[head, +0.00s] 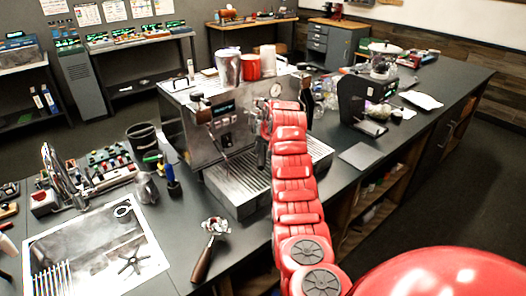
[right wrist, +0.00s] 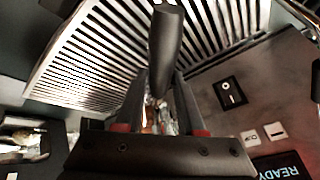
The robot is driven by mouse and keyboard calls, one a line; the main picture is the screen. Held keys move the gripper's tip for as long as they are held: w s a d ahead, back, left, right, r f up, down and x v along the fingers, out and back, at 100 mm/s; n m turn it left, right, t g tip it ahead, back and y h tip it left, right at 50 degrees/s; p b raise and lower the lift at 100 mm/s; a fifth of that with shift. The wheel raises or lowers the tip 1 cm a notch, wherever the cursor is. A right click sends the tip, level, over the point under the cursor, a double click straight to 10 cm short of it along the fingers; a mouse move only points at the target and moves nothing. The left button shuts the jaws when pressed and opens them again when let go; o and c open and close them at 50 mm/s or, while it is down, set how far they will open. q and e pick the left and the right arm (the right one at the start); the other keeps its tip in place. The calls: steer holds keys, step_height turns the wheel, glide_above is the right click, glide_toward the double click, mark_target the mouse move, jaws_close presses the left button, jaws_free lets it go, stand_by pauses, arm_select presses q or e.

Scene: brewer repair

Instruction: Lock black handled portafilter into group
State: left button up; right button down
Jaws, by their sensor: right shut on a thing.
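The espresso machine (head: 205,125) stands on the dark counter, with its slatted drip tray (head: 237,185) in front; the slats also show in the right wrist view (right wrist: 75,75). My red right arm reaches to the machine's front, and its gripper is mostly hidden by the arm in the head view. In the right wrist view, my right gripper (right wrist: 158,100) is shut on the portafilter, whose black handle (right wrist: 167,45) sticks up between the fingers over the drip tray. The portafilter's head and the group are too hidden to tell whether they touch. My left gripper is not in view.
A wooden-handled portafilter (head: 208,245) lies on the counter at the front. A black grinder or scale unit (head: 362,103) stands right of the machine. Cups (head: 249,66) stand on top of the machine.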

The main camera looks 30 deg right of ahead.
steer(key=shift+b, duration=0.8)
stand_by(0.8)
steer(key=shift+r, duration=0.55)
stand_by(0.3)
steer(key=shift+b, duration=0.65)
steer(key=shift+r, duration=0.35)
stand_by(0.8)
steer(key=shift+b, duration=0.5)
steer(key=shift+r, duration=0.45)
stand_by(0.6)
steer(key=shift+f+b, duration=0.1)
steer(key=shift+b, duration=0.3)
steer(key=shift+r, duration=0.35)
stand_by(1.0)
steer(key=shift+b, duration=0.3)
